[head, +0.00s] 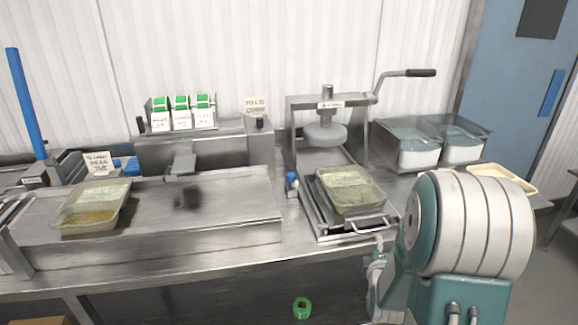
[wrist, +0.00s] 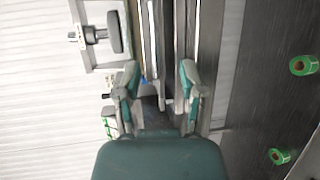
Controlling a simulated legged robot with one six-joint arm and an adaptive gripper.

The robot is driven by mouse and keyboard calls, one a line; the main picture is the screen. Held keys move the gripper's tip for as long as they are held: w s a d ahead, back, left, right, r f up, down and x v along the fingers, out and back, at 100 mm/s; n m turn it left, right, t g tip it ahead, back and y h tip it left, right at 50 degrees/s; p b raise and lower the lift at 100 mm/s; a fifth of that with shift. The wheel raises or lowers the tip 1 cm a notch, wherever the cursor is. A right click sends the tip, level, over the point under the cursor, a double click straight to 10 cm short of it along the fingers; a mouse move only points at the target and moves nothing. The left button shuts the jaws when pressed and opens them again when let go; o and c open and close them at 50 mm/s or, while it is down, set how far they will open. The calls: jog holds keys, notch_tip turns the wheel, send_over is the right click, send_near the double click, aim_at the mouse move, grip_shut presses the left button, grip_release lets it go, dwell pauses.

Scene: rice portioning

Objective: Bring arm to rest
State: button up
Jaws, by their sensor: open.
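My arm is folded at the lower right of the head view, in front of the counter (head: 150,268). Its large grey and teal joint covers part of the counter's right end. My gripper (wrist: 160,82) shows in the wrist view with its two teal and grey fingers apart and nothing between them. The wrist picture is turned on its side, with the counter edge behind the fingers. In the head view the fingers are mostly hidden by the arm.
A filled tray (head: 350,188) sits on the press (head: 320,133). Another tray (head: 92,205) sits on the left steel platform. Clear bins (head: 417,150) stand at the back right. Green tape rolls (head: 302,308) lie below the counter. A blue pole (head: 25,105) stands at the left.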

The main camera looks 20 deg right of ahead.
jog(key=s+a+r+m+g+y, duration=0.2)
jog(key=a+r+m, duration=0.1)
jog(key=a+r, duration=0.3)
jog(key=s+a+r+m+g+y, duration=0.2)
jog(key=a+r+m+y, duration=0.15)
jog(key=a, duration=0.45)
jog(key=s+a+r+m+g, duration=0.2)
jog(key=s+a+m, duration=0.1)
jog(key=s, duration=0.6)
jog(key=s+a+r+m+g+y, duration=0.1)
jog(key=s+a+m, duration=0.3)
jog(key=s, duration=0.4)
jog(key=shift+s+a+r+g, duration=0.4)
jog(key=shift+a+r+g, duration=0.4)
jog(key=shift+a, duration=0.05)
